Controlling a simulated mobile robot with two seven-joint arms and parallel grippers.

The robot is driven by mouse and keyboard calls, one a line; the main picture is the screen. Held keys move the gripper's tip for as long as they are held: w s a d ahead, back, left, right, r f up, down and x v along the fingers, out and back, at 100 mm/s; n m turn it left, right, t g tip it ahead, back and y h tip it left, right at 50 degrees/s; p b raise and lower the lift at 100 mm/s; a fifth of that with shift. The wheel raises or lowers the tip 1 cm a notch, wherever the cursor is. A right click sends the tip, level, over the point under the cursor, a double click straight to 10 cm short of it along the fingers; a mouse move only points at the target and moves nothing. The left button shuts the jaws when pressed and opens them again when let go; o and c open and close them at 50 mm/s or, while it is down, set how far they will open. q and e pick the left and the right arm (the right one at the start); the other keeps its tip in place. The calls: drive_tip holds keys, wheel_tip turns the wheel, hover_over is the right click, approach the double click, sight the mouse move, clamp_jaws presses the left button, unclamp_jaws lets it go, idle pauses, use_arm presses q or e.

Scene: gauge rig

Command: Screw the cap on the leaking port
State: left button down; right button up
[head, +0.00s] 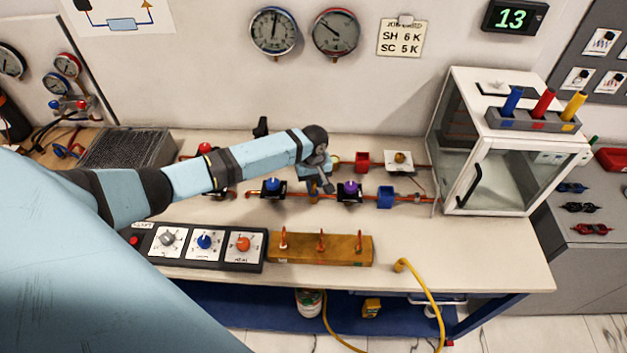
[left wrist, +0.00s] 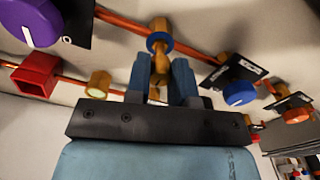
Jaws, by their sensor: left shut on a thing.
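My left gripper (head: 320,184) is over the copper pipe between the blue-knob valve (head: 272,185) and the purple-knob valve (head: 350,189). In the left wrist view, its two blue fingers (left wrist: 160,80) are shut on a small brass piece, probably the cap (left wrist: 156,92), mostly hidden between them. Just beyond the fingertips is a brass port with a blue ring (left wrist: 158,40) on the pipe. I cannot tell whether the held piece touches this port. No leak is clearly visible. My right gripper is not in view.
A red block (head: 362,161) and a blue block (head: 385,197) stand near the pipes. A wooden block (head: 340,249) with copper stubs and a dial panel (head: 205,244) lie in front. A glass-doored cabinet (head: 510,170) stands right. The front-right tabletop is mostly clear.

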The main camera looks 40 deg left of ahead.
use_arm(q)
drive_tip(key=shift+f, duration=0.3)
drive_tip(key=shift+f+b, duration=0.3)
drive_tip(key=shift+f, duration=0.4)
drive_tip(key=shift+f, duration=0.15)
idle(0.7)
drive_tip(key=shift+m+p, duration=0.4)
drive_tip(key=shift+m, duration=0.4)
drive_tip(key=c, duration=0.9)
unclamp_jaws()
